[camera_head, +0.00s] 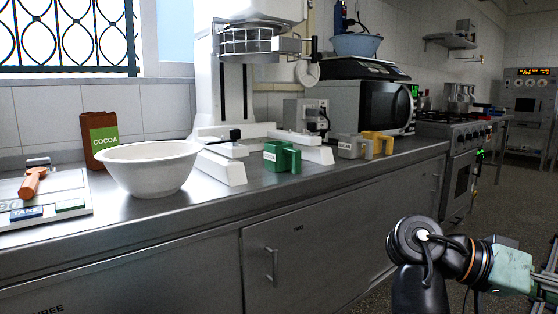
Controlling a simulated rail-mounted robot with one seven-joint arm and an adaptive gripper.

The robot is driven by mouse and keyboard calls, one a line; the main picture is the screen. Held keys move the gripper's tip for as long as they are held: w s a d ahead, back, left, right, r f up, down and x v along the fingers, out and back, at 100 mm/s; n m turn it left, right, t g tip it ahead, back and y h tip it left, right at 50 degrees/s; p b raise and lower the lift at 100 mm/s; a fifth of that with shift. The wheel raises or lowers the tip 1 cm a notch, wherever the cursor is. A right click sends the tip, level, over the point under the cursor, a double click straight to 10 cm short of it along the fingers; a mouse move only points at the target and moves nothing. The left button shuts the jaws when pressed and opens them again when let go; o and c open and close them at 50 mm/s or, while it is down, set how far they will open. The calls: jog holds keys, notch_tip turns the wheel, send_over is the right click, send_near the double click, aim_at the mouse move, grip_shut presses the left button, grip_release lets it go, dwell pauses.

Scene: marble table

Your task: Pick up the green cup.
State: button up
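The green cup (282,157) stands on the metal counter (330,180) near its front edge, with a white label on its left face. It is between the two white base feet of a large stand mixer. Part of my arm shows at the lower right, in front of the counter and well apart from the cup. The fingers of my gripper are not visible.
A white bowl (150,168), a cocoa bag (100,140) and a scale (45,198) are left of the mixer (222,85). A grey cup (350,147) and a yellow cup (378,144) stand to the right, before a microwave (375,105). A stove (462,140) is beyond.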

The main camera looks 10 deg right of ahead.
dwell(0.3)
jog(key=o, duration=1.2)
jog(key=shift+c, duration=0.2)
